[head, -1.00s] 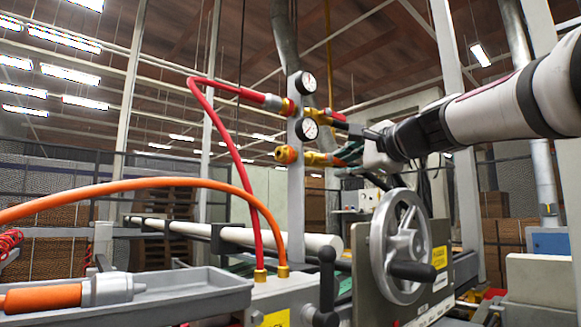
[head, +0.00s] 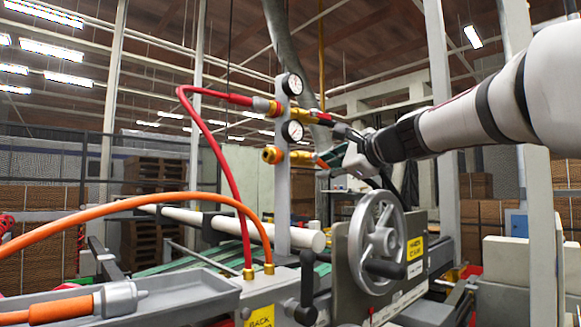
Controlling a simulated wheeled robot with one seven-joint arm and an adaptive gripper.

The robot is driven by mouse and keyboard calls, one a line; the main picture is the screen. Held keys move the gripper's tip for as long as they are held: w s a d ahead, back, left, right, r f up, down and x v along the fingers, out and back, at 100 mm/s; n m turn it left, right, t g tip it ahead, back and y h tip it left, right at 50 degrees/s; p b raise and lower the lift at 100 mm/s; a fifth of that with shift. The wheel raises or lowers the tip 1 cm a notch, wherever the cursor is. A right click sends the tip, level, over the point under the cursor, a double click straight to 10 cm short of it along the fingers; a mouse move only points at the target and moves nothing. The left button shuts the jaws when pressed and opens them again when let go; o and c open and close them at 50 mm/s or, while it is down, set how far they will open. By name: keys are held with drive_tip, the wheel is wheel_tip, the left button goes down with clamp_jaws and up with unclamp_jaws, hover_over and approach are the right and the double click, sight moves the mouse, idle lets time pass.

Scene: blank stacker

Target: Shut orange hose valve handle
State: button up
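The orange hose (head: 150,201) arches from the left to a brass fitting (head: 268,268) at the foot of a grey post. On the post are two brass valve bodies with gauges. The upper one (head: 290,113) carries the red hose. The lower one (head: 272,154) has an open brass port facing left and no hose on it. My gripper (head: 332,157) is just right of the lower valve, at the valve's right end. Its fingertips are small and partly overlap the valve parts, so I cannot tell their opening or contact. No separate orange-hose handle is clearly visible.
A handwheel (head: 378,243) with a black knob stands below my gripper. The grey post (head: 283,200) and red hose (head: 222,155) rise left of it. A white bar (head: 215,222) runs behind.

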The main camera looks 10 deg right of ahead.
drive_tip(key=shift+s+a+f+m+g+y+p, duration=0.1)
drive_tip(key=shift+a+f+m+g+y+p, duration=0.1)
drive_tip(key=shift+m+p, duration=0.7)
drive_tip(key=shift+s+a+f+m+g+y+p, duration=0.15)
drive_tip(key=shift+m+p, duration=0.25)
drive_tip(key=shift+p, duration=0.9)
drive_tip(key=shift+s+a+f+m+g+y+p, duration=0.15)
drive_tip(key=shift+m+g+p, duration=0.15)
drive_tip(key=shift+m+p, duration=0.65)
drive_tip(key=shift+s+a+f+m+g+y+p, duration=0.2)
drive_tip(key=shift+m+p, duration=0.25)
drive_tip(key=shift+p, duration=0.95)
drive_tip(key=s+d+r+m, duration=0.1)
drive_tip(key=s+d+m, duration=0.1)
drive_tip(key=s, duration=0.2)
drive_tip(key=s+d+r+m+g+y+p, duration=0.1)
drive_tip(key=s+m, duration=0.1)
drive_tip(key=s, duration=0.1)
drive_tip(key=shift+s+d+m, duration=0.3)
drive_tip(key=shift+s+d, duration=0.1)
drive_tip(key=shift+a+f, duration=0.1)
